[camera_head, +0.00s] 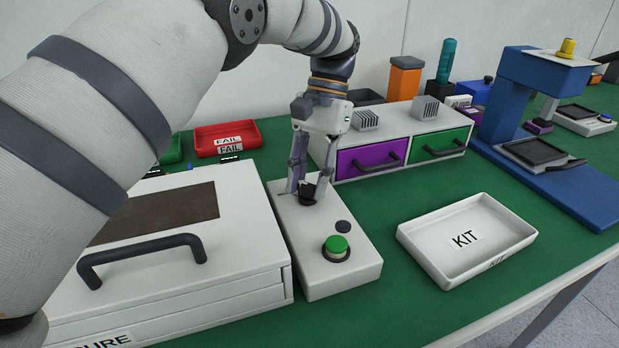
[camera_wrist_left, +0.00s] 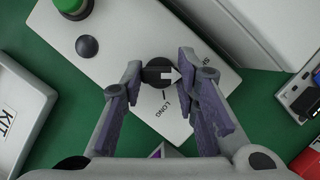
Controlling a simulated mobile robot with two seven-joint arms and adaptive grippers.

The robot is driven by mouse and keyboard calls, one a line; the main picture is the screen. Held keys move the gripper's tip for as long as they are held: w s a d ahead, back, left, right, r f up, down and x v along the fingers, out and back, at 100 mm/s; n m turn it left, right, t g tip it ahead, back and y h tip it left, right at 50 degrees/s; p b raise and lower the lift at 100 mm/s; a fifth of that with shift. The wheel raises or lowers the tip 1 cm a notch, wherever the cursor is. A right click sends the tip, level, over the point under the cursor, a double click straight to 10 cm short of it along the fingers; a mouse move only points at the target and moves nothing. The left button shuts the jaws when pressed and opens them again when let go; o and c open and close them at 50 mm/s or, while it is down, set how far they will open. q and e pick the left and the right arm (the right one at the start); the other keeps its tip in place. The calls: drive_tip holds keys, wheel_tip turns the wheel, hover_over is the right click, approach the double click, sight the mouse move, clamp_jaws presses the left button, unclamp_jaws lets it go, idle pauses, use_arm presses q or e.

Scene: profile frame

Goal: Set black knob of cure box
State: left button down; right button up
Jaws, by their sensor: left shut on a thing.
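The black knob (camera_head: 307,198) sits on the far part of a white control panel (camera_head: 312,266) beside the cure box (camera_head: 235,240), a white box with a dark handle and a partly hidden CURE label. My left gripper (camera_head: 309,188) points down onto the panel, its two fingers on either side of the knob and shut on it. In the left wrist view the knob (camera_wrist_left: 157,75) lies between the purple-padded fingers, its bar running roughly across the picture. The word LONG and a partly hidden word starting with S are printed around it. My right gripper is not in view.
A green button (camera_head: 337,245) and a small dark disc (camera_head: 343,227) are on the panel's near part. A white KIT tray (camera_head: 425,257) stands to the right. Behind are a drawer unit with purple (camera_head: 350,162) and green (camera_head: 425,151) drawers and a red FAIL tray (camera_head: 243,134).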

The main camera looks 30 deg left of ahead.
sight(309, 183)
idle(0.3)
use_arm(q)
drive_tip(key=c, duration=1.2)
unclamp_jaws()
drive_tip(key=shift+c, duration=0.2)
wheel_tip(309, 183, up, 10)
